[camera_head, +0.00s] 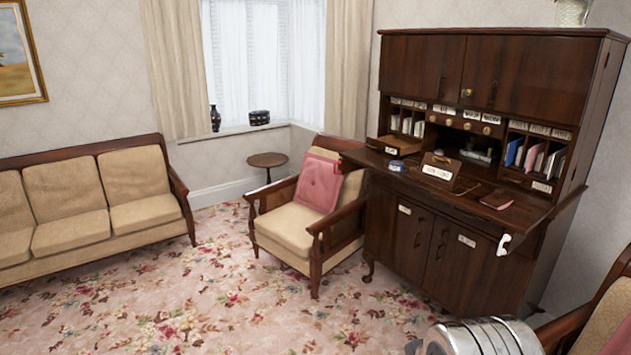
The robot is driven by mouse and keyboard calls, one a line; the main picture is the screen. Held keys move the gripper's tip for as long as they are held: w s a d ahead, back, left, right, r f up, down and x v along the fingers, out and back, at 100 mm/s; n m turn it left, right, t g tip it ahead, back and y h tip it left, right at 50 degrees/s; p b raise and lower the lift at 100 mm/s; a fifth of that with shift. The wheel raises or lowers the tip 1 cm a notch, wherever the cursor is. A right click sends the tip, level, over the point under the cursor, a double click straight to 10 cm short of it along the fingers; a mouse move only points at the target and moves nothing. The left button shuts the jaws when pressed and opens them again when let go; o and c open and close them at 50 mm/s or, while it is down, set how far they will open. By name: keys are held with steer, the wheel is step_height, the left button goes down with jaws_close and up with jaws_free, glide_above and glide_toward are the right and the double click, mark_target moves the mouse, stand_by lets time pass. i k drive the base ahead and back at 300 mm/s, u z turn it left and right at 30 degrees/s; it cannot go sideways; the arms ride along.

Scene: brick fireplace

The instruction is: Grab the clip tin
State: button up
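A small round blue and light tin (396,166) sits on the left part of the open writing surface (470,206) of a dark wooden bureau (431,245). It looks like the clip tin, but it is too small in view to read any marking. A brown box with a white label (439,168) stands just to its right. My gripper's fingers do not show in this view, so I cannot see their position relative to the tin.
A cushioned armchair (283,229) with a pink cushion (320,184) stands left of the bureau. A beige sofa (68,200) is at the far left. A silver ribbed cylinder (484,338) fills the bottom right, near another chair (603,325). Floral carpet (200,300) lies open in front.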

mark_target(396, 166)
steer(key=i, duration=2.95)
steer(key=u, duration=1.4)
steer(key=i, duration=0.55)
steer(key=z, duration=0.05)
